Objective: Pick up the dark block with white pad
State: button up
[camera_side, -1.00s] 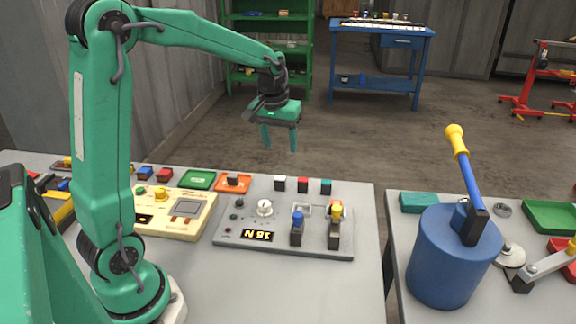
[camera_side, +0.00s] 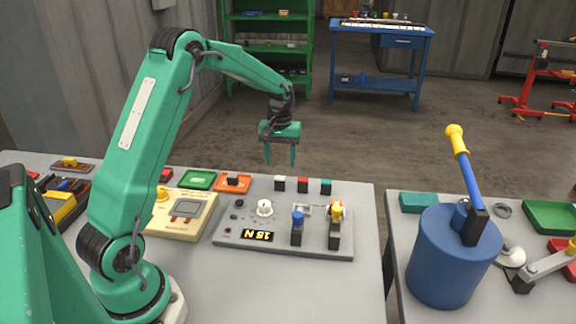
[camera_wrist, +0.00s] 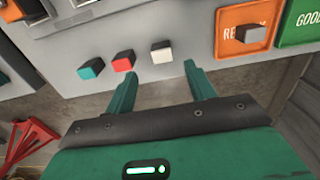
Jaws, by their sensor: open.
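The dark block with white pad (camera_side: 280,183) stands on the grey table behind the grey control panel, at the left end of a row of three blocks. In the wrist view its white top (camera_wrist: 162,52) shows between and beyond my fingertips, a little nearer the right one. My gripper (camera_side: 281,163) is open and empty, pointing down above the table's back edge, over the row. It also shows in the wrist view (camera_wrist: 160,72). The jaws are apart from the block.
A red-topped block (camera_side: 303,185) and a teal-topped block (camera_side: 326,187) stand close to the right. An orange tray (camera_side: 233,183) with a small block and a green tray (camera_side: 198,180) lie to the left. The grey control panel (camera_side: 285,238) with knobs and levers is in front.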

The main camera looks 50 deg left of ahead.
aim_at(280, 178)
jog(key=shift+f, duration=1.05)
jog(key=shift+f, duration=0.15)
jog(key=shift+s+a+f, duration=0.1)
jog(key=shift+f, duration=2.35)
jog(key=shift+c, duration=0.4)
jog(key=c, duration=1)
